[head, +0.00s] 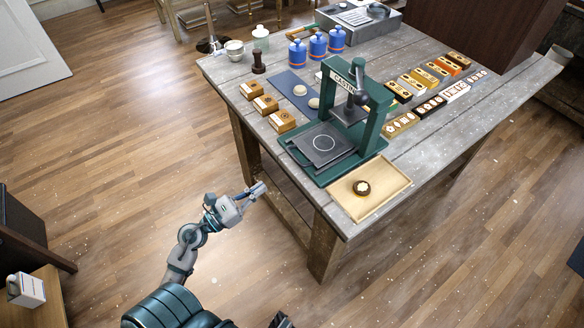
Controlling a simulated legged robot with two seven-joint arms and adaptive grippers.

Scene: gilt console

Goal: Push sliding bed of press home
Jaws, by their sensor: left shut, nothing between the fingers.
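The green press (357,113) stands near the front edge of the grey wooden table. Its dark square sliding bed (322,146), marked with a pale ring, sits out in front of the upright frame, on the green base. A lever with a dark round knob stands at the frame's top. My left gripper (259,188) is shut and empty. In the picture it is below and left of the bed, beside the table's front edge and apart from the press. At the bottom edge a small dark part shows, too little to identify; my right gripper is not in view.
A wooden tray (387,184) holding a small round dark piece lies right of the press. Small orange boxes (282,121) and a blue mat (292,88) lie left of it. Blue canisters (318,46) stand behind. Open floor lies left of the table.

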